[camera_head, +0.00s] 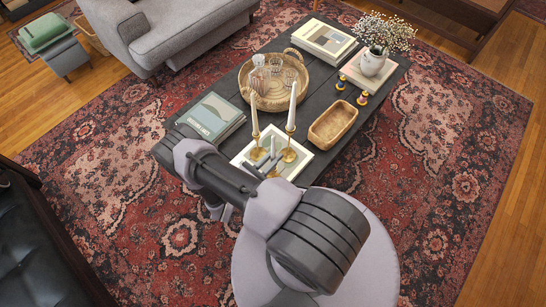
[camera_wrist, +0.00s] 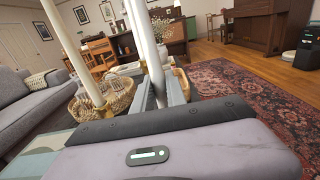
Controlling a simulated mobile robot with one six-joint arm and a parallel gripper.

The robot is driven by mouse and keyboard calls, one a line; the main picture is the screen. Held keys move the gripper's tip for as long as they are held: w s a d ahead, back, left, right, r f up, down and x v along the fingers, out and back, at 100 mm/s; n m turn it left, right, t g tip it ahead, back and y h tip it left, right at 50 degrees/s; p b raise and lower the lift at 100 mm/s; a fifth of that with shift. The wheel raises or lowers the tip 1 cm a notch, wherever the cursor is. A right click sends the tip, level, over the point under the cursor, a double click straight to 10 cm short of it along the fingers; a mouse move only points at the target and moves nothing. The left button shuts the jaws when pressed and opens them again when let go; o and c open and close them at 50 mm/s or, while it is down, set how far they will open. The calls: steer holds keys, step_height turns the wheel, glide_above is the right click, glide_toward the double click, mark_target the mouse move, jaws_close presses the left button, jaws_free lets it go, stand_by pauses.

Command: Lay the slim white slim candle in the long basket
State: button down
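Slim white candles stand upright in brass holders on the dark table: a left one (camera_head: 255,116), a right one (camera_head: 292,107) and a shorter one (camera_head: 272,146) between them. I cannot tell which is the task's candle. The long basket (camera_head: 333,124), a shallow tan oblong, looks empty and lies right of the holders. My gripper (camera_head: 269,163) is low at the table's near end, beside the holders. In the wrist view its fingers (camera_wrist: 164,92) look apart; a white candle (camera_wrist: 148,45) lines up with the gap, contact unclear. Another candle (camera_wrist: 74,50) stands to the left.
A round woven tray (camera_head: 272,101) with glassware stands behind the candles. Books (camera_head: 212,117) lie at left; a white-framed item (camera_head: 292,165) lies under the holders.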

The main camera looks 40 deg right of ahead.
mark_target(272, 152)
steer(key=shift+r+p, duration=1.9)
steer(key=shift+r, duration=0.8)
steer(key=shift+w, duration=0.1)
